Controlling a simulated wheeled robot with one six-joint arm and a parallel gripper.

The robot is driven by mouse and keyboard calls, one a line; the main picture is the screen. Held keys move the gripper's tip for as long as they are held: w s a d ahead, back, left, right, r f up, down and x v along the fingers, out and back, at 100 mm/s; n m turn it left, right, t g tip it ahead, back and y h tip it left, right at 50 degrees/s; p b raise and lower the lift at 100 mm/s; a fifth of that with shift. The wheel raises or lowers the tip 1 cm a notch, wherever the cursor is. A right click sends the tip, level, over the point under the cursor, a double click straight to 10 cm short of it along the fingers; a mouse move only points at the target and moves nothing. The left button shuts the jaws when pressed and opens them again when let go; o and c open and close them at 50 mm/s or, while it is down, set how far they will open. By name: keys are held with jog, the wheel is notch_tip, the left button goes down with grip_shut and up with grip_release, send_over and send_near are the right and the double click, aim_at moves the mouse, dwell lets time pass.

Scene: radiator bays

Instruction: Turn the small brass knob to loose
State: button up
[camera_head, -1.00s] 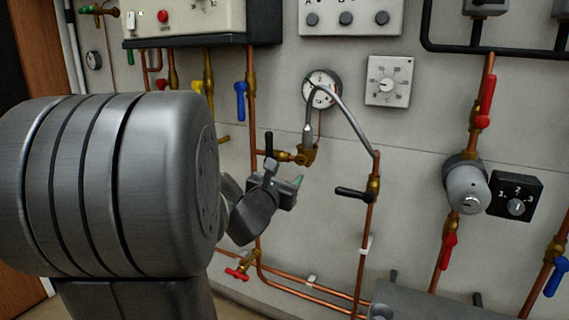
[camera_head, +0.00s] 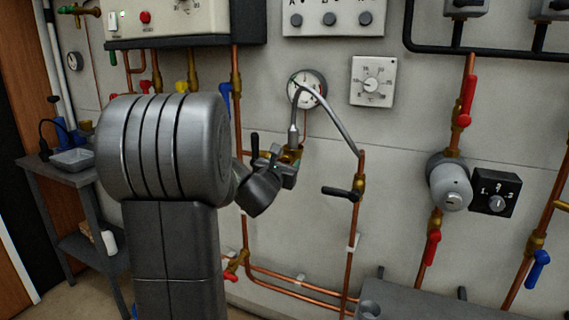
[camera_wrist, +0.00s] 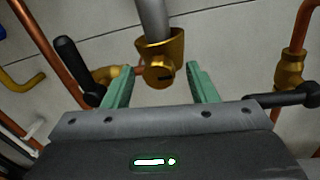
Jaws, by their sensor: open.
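The small brass knob (camera_wrist: 158,73) is round with a dark slot mark. It sits on the brass fitting (camera_wrist: 160,44) at the lower end of a grey hose (camera_wrist: 154,14). In the wrist view my gripper (camera_wrist: 158,69) is open, with one green finger on each side of the knob and a visible gap on both sides. I cannot tell how deep the fingers reach. In the head view my gripper (camera_head: 283,160) is at the brass fitting (camera_head: 293,152) and largely hides it, so the knob does not show clearly there.
A black lever (camera_wrist: 77,68) stands close left of the fitting, and another black lever (camera_head: 341,192) lies to the right. The hose (camera_head: 330,120) arches over to the right pipe. A round gauge (camera_head: 307,88) is above. A grey side table (camera_head: 64,175) stands at left.

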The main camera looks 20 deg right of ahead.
jog(key=shift+c, duration=0.4)
jog(key=c, duration=0.9)
